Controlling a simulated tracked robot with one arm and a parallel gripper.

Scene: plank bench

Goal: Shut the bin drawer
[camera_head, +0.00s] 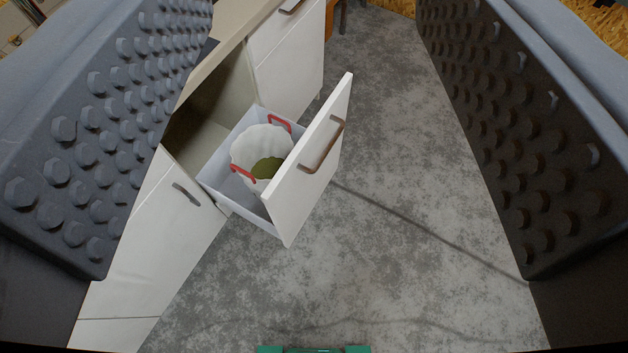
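The bin drawer (310,165) is pulled out of the white cabinet, its tall white front standing away from the cabinet face. A brown bar handle (326,148) is on the outer side of that front. Inside the drawer is a white bin (257,146) with red handles and something green in it. My gripper (315,130) is open, its two dark studded fingers wide apart at the left and right of the picture. Nothing is between the fingertips at close range; the drawer appears farther off, beyond them.
White cabinet doors with handles stand on both sides of the drawer opening, one at the lower left (160,235) and one above (288,60). The grey mottled floor (420,220) to the right is clear, apart from a thin dark line across it.

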